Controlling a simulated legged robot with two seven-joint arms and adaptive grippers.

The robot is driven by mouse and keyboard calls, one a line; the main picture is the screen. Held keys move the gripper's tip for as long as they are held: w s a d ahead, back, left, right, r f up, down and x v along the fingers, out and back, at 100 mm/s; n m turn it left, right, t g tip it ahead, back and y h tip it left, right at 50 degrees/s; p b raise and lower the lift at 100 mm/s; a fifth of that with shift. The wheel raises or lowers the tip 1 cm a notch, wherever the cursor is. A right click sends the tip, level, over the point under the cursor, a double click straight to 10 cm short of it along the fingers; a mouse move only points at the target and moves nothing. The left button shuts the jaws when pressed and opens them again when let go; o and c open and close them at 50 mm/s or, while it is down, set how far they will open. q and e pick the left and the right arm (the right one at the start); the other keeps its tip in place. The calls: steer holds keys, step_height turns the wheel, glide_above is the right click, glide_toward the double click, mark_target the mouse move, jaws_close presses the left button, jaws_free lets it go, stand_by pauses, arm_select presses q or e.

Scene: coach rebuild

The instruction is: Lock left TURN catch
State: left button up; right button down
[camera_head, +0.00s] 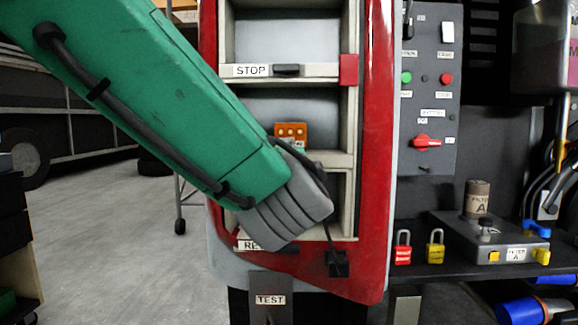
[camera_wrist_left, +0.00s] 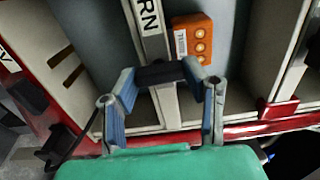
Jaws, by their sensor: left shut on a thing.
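The left TURN catch (camera_wrist_left: 165,74) is a dark bar on a pale strip whose label (camera_wrist_left: 149,16) shows only "RN" in the wrist view. My left gripper (camera_wrist_left: 162,76) has its two blue-grey fingers shut on this bar, one at each end. In the head view my green left arm crosses the red-framed cabinet (camera_head: 375,150) and hides the TURN catch and most of the gripper. Above it, a STOP strip (camera_head: 250,71) with its own dark catch (camera_head: 287,70) is in plain sight. My right gripper does not show.
An orange box with round buttons (camera_head: 291,131) sits in the cabinet beside the TURN strip. A switch panel (camera_head: 430,110), a red padlock (camera_head: 403,250), a yellow padlock (camera_head: 435,248) and a filter block (camera_head: 490,238) are at the right. Open floor lies left.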

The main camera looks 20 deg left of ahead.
arm_select(q)
steer(key=shift+f, duration=0.35)
steer(key=o, duration=1.1)
steer(key=shift+s, duration=0.1)
steer(key=shift+o, duration=0.2)
steer(key=shift+r, duration=0.15)
steer(key=v, duration=1.2)
